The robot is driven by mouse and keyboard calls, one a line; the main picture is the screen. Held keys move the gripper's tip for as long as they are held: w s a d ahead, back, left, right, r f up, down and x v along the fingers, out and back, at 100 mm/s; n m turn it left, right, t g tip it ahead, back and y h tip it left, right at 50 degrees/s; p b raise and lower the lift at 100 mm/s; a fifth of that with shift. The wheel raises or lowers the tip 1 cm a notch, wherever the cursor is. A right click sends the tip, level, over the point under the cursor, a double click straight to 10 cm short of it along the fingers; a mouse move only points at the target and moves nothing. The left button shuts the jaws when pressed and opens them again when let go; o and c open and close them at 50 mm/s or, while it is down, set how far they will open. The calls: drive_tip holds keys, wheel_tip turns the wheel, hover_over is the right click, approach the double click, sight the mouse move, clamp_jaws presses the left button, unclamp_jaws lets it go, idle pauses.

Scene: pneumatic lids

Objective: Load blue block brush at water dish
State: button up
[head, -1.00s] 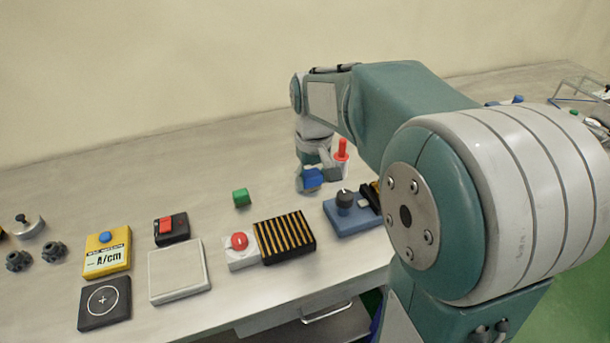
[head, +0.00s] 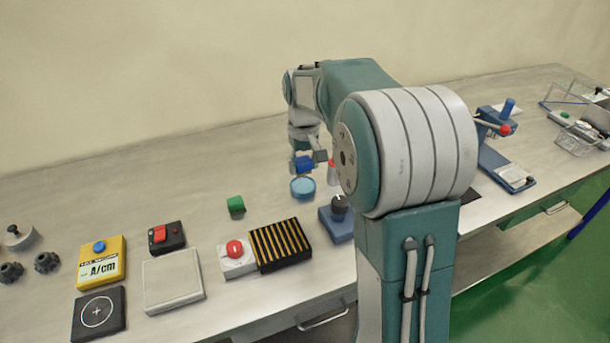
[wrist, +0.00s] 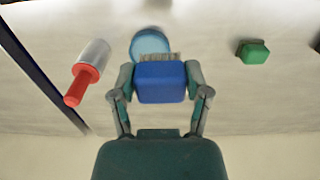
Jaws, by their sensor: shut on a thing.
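My gripper (wrist: 160,88) is shut on the blue block brush (wrist: 161,83); its pale bristles point toward the water dish (wrist: 150,43) in the wrist view. In the head view the blue block brush (head: 303,163) is held just above and behind the round light-blue water dish (head: 302,188). Brush and dish overlap in both views, and I cannot tell whether the bristles touch the water. My gripper (head: 306,158) is partly hidden by the brush and my own arm.
A green block (head: 236,204) lies left of the dish. A red-handled tool (wrist: 86,74) stands close on the other side. A blue base with a dark knob (head: 339,213) and a black-and-yellow striped block (head: 280,245) sit in front. Bare table lies behind the green block.

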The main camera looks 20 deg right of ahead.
approach(304, 187)
drive_tip(key=shift+f, duration=2.95)
drive_tip(key=shift+f, duration=0.55)
wheel_tip(304, 187, up, 7)
idle(0.9)
drive_tip(key=shift+r, duration=0.2)
